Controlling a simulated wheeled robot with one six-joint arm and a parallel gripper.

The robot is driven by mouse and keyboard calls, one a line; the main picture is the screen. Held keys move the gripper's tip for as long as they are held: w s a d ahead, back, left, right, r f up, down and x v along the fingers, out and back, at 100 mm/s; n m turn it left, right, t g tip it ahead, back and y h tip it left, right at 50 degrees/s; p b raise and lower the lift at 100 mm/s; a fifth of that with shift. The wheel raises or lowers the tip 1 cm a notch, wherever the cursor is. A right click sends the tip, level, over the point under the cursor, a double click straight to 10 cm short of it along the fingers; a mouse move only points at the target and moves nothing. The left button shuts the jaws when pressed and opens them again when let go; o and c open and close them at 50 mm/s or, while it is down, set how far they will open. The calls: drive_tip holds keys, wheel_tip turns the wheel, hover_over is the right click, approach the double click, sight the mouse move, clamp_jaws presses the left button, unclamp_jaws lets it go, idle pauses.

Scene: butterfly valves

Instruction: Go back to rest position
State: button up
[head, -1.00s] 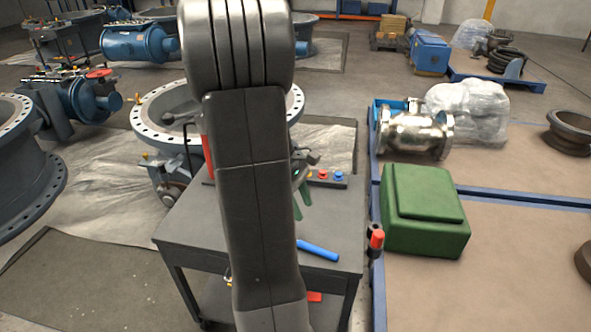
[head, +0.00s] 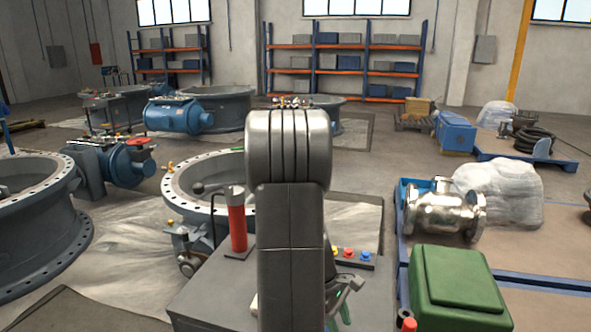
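My own dark grey arm (head: 290,230) stands upright in the middle of the head view, in front of the work cart (head: 215,295). My gripper does not show; the arm hides whatever is behind it. I cannot tell whether the gripper is open or shut, or holds anything. A red cylinder with a grey top (head: 237,228) stands on the cart just left of the arm. Right of the arm, a grey metal piece (head: 345,288) and a bit of green handle show at the cart; what they belong to is unclear.
A large flanged valve ring (head: 180,190) stands behind the cart. A green case (head: 455,285) and a shiny metal valve (head: 440,212) are at the right. Blue valve actuators (head: 125,162) stand at the left. Shelves (head: 345,65) line the back wall. Open floor lies between.

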drive_tip(key=shift+x, duration=1.25)
wheel_tip(320, 180, up, 3)
drive_tip(key=shift+w+f+p, duration=0.1)
drive_tip(key=shift+f+p, duration=0.15)
drive_tip(key=shift+p, duration=0.6)
drive_tip(key=shift+r+p, duration=0.55)
drive_tip(key=shift+r, duration=0.2)
drive_tip(key=shift+f, duration=0.15)
